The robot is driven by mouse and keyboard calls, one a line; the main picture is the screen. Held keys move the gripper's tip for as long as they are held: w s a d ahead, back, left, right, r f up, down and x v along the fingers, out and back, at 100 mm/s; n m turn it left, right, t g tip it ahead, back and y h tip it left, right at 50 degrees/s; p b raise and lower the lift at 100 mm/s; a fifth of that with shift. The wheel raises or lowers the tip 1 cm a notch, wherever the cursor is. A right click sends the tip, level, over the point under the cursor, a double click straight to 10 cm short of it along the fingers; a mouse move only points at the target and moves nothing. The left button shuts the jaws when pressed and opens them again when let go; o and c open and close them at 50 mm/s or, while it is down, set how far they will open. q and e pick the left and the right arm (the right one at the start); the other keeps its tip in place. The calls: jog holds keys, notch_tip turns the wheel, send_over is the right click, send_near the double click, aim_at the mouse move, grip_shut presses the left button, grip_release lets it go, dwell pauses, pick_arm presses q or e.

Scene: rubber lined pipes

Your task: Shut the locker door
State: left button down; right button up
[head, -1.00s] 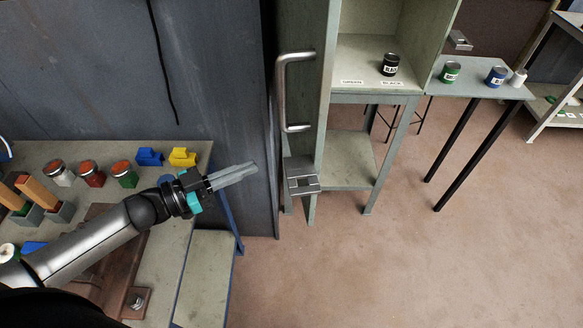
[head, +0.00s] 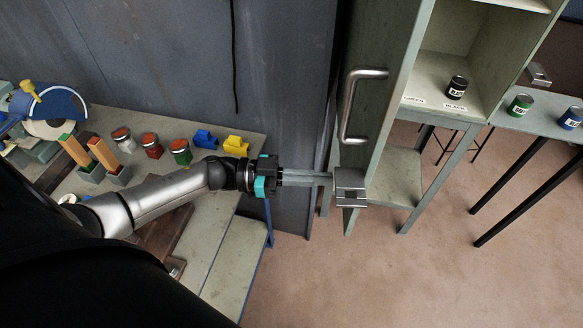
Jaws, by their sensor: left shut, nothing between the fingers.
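The locker door (head: 387,75) is a grey-green panel that stands open, swung out to the left of the locker (head: 462,62). It carries a bent metal handle (head: 349,107) and, lower down, a metal latch plate (head: 351,190). The locker's inside shows, with a black can (head: 457,87) on its shelf. My left gripper (head: 328,180) is shut and empty. Its fingertips point right, below the handle, and end right by the left side of the latch plate; I cannot tell whether they touch. My right gripper is not in view.
A workbench (head: 240,257) at left holds jars, a yellow block (head: 236,143), a blue block (head: 205,138) and a blue machine (head: 48,108). A small table (head: 546,123) with green and blue cans stands right of the locker. The floor (head: 400,275) in front is clear.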

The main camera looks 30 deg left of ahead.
aim_at(356, 180)
pick_arm(q)
jog(key=shift+p+x, duration=0.35)
jog(key=shift+x, duration=1.85)
jog(key=shift+w+d, duration=0.1)
jog(key=shift+d, duration=0.05)
